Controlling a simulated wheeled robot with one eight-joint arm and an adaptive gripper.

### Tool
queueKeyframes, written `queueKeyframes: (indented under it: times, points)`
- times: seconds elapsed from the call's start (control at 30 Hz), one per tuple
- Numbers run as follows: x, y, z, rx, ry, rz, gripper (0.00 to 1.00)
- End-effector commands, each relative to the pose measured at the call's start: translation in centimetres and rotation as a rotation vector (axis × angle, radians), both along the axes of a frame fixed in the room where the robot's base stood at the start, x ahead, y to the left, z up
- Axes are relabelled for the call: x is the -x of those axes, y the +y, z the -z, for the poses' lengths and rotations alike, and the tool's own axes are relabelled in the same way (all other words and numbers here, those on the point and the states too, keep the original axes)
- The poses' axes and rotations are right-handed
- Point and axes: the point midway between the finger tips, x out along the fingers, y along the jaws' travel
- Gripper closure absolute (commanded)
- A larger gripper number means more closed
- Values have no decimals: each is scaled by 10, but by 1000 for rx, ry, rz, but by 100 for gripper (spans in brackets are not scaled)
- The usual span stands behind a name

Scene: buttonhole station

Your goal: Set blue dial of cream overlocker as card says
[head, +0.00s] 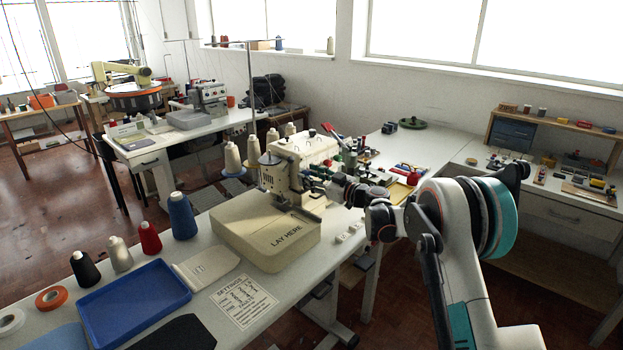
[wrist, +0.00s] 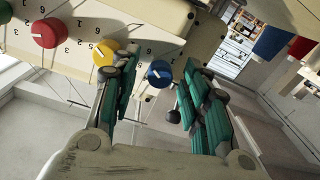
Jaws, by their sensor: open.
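The cream overlocker (head: 305,152) stands on the long white table; its dial face fills the upper left of the wrist view. The blue dial (wrist: 159,73) has a pale pointer mark and shows between my fingertips, with no clear contact. The number it points to cannot be read. A yellow dial (wrist: 103,52), a red dial (wrist: 45,32) and part of a green dial (wrist: 5,12) sit in a row with printed numbers. My gripper (wrist: 161,70) is open, its green-padded fingers either side of the blue dial. The settings card (head: 243,300) lies on the table; its rows are too small to read.
A cream bed marked LAY HERE (head: 268,238) juts out before the machine. Thread cones (head: 233,158) stand behind it. The yellow dial is close to my left finger.

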Motion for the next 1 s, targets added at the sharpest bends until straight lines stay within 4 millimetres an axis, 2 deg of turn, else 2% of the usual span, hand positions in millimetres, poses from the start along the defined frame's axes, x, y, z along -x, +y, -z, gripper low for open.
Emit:
queueKeyframes:
  times: [0.07,0.27,0.67,1.0]
  points:
    - [0,0,0,0,0,0,58]
    - [0,0,0,0,0,0,100]
    - [0,0,0,25,-32,-1,100]
    - [0,0,-1,162,-208,-1,100]
